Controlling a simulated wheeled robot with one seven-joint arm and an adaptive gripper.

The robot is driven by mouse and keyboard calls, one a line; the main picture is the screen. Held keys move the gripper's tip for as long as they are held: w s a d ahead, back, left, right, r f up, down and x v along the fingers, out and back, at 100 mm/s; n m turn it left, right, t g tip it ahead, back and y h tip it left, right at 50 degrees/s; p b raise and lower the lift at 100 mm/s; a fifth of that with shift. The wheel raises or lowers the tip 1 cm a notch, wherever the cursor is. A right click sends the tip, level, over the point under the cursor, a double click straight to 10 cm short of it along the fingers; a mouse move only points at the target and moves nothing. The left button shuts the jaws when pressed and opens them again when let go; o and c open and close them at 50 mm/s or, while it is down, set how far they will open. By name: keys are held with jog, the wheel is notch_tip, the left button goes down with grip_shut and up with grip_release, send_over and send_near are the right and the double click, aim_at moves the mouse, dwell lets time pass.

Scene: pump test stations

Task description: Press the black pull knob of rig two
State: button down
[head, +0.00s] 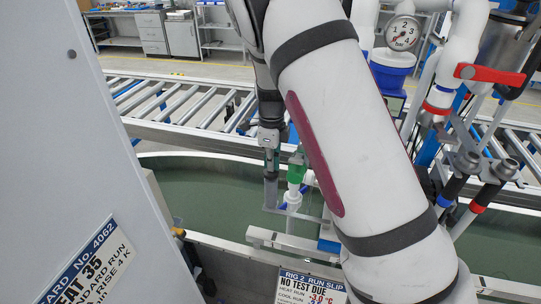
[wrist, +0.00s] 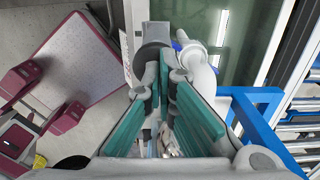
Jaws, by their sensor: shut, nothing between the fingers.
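My gripper (head: 271,170) points down over the green tank, left of the white pipe with the green fitting (head: 295,173) in the head view. Its fingers, with green pads, come together in the wrist view (wrist: 163,78), and nothing is held. A dark rounded thing (wrist: 151,50) shows just beyond the fingertips there. It may be the black pull knob, but I cannot tell for sure, nor whether the fingers touch it. In the head view I cannot make out the knob. The rig 2 run slip (head: 312,288) reads "NO TEST DUE" at the bottom, partly covered by my arm.
A grey cabinet wall (head: 90,150) with a card stands at left. A gauge (head: 402,33), a red-handled valve (head: 489,74) and white piping stand at right. A roller conveyor (head: 185,105) runs behind the tank (head: 210,184). A blue frame (wrist: 252,112) lies right of the fingers.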

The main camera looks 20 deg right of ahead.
jog(key=shift+s+f, duration=0.1)
notch_tip(320, 180, up, 12)
dwell(0.7)
dwell(1.2)
